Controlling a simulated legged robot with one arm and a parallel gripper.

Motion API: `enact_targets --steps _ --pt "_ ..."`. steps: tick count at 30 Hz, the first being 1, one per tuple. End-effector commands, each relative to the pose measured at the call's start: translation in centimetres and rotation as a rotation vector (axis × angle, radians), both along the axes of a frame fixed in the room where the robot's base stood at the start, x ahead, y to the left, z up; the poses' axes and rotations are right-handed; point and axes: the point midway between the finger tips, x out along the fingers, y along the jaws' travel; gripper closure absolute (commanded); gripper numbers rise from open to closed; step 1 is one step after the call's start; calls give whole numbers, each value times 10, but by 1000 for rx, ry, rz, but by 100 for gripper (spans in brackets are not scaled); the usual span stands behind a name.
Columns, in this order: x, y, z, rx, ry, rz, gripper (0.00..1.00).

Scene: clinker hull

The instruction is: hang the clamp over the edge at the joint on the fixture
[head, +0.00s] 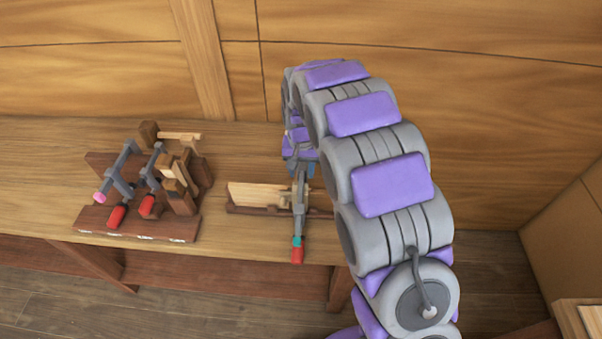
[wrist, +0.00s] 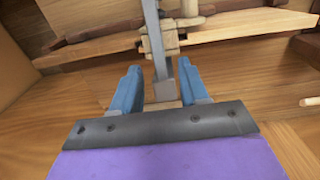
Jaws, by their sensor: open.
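The clamp (head: 298,208), a grey bar with a teal collar and red handle, lies across the fixture's boards, its handle end toward the table's front edge. In the wrist view its bar (wrist: 154,30) and a wooden block cross the boards. The fixture (head: 258,209) is a low dark wooden rail with a pale board (head: 256,194); the joint is largely hidden behind the clamp. My gripper (wrist: 158,80) is open, blue fingers on either side of the clamp's grey end, with a visible gap at the left finger. Contact at the right finger is unclear.
A dark wooden rack (head: 140,222) with more red-handled clamps and wooden blocks stands on the bench (head: 50,180) to the left. A plank wall rises behind. My arm hides much of the bench's right part. Bare bench lies between rack and fixture.

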Motion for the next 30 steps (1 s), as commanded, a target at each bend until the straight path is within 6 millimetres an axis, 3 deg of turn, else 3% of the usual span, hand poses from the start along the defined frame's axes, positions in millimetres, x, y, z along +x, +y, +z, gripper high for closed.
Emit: enact_targets --steps 9,16,22,30 --pt "3 1 74 2 -6 -1 56" --pt "4 2 119 2 -7 0 56" --pt "3 2 139 -1 0 0 56" --pt "3 2 144 -1 0 0 56"
